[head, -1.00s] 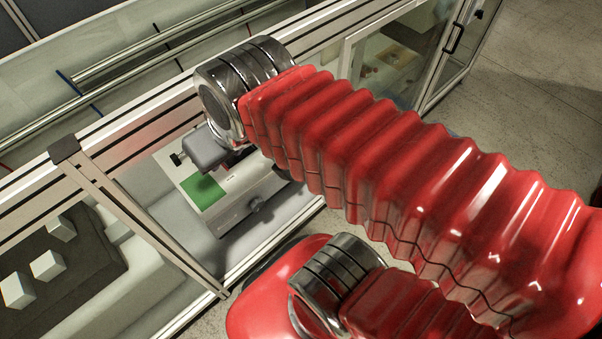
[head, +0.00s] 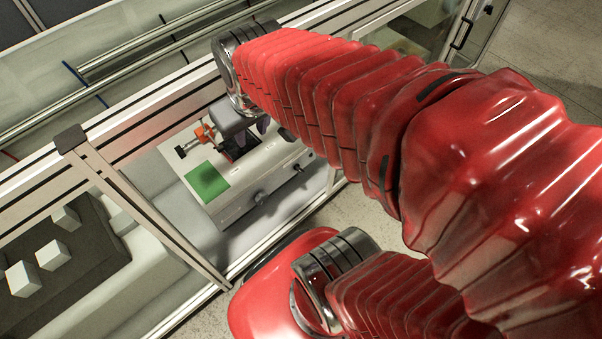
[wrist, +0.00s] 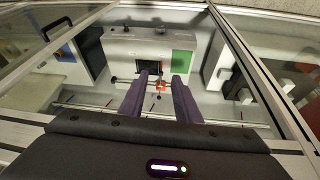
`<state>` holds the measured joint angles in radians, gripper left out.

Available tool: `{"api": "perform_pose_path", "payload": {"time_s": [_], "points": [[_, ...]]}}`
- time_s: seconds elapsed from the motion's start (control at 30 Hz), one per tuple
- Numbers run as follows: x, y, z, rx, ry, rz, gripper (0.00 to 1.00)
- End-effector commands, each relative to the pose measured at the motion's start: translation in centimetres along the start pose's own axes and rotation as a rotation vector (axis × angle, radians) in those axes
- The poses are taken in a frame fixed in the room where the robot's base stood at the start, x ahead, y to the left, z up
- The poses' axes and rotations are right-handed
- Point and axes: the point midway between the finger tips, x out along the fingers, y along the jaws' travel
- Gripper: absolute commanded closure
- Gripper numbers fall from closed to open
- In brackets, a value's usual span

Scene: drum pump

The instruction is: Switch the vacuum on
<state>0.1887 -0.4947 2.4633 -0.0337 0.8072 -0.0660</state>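A pale box-shaped unit (head: 230,190) with a green square (head: 207,179) on top stands behind the frame rail. Dark knobs (head: 260,197) sit on its near side. An orange part (head: 205,133) with a black knob (head: 181,152) shows at its far left. Which of these is the vacuum switch I cannot tell. My gripper (wrist: 163,75) has two purple fingers spread apart in the wrist view, pointing at the unit (wrist: 128,44). The orange part (wrist: 160,86) shows in the gap between them, and I see no finger closed on it. In the head view my wrist hides part of the unit.
A metal frame rail (head: 150,115) and a slanted post (head: 150,220) stand close around the unit. White cubes (head: 53,255) lie on a dark surface at the left. A glazed door (head: 455,35) is at the upper right. Open floor (head: 550,50) lies beyond.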

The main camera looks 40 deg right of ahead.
Motion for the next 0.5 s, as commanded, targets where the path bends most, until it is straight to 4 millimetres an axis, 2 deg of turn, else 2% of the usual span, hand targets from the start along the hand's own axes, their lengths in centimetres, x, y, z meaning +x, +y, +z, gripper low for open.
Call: {"api": "perform_pose_path", "payload": {"time_s": [0.03, 0.23, 0.5], "points": [[1.1, 0.9, 0.0, 0.015, -0.026, 0.011, 0.7], [5.0, 4.4, 0.0, 0.061, -0.103, 0.048, 0.7], [10.4, 9.2, 1.1, 0.108, -0.194, 0.082, 0.7]]}}
